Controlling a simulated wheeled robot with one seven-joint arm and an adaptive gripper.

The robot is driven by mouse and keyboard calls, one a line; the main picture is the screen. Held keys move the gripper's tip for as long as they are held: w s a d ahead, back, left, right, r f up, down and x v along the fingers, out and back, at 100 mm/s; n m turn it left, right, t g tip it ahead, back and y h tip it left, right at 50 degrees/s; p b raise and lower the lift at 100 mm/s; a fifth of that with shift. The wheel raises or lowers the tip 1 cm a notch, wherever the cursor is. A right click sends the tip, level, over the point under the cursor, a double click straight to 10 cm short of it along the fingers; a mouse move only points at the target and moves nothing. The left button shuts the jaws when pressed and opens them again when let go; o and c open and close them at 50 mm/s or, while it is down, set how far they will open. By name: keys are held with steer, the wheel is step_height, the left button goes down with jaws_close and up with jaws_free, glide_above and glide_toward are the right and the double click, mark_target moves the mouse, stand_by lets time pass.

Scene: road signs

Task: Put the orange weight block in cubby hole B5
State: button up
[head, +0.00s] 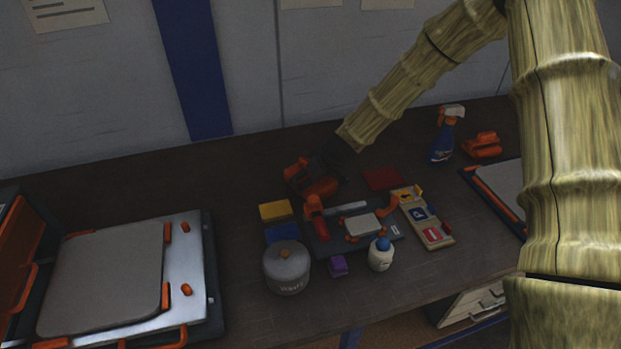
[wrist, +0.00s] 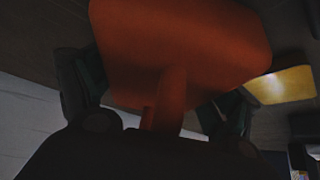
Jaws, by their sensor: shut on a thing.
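My gripper (head: 326,165) is at the back middle of the dark table in the head view, its dark fingers partly hidden behind my arm's end. It is shut on an orange block (head: 305,178), which looks like the orange weight block. In the wrist view the block (wrist: 180,45) fills the upper middle, with a narrow orange stem between the two dark fingers (wrist: 165,110). I cannot tell whether the block touches the table. No cubby hole or B5 label can be made out in either view.
A spray bottle (head: 443,140) and another orange object (head: 483,145) are at right. The table's back left is clear.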

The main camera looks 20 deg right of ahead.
steer(key=o, duration=1.3)
steer(key=shift+o, duration=0.9)
steer(key=shift+r, duration=0.15)
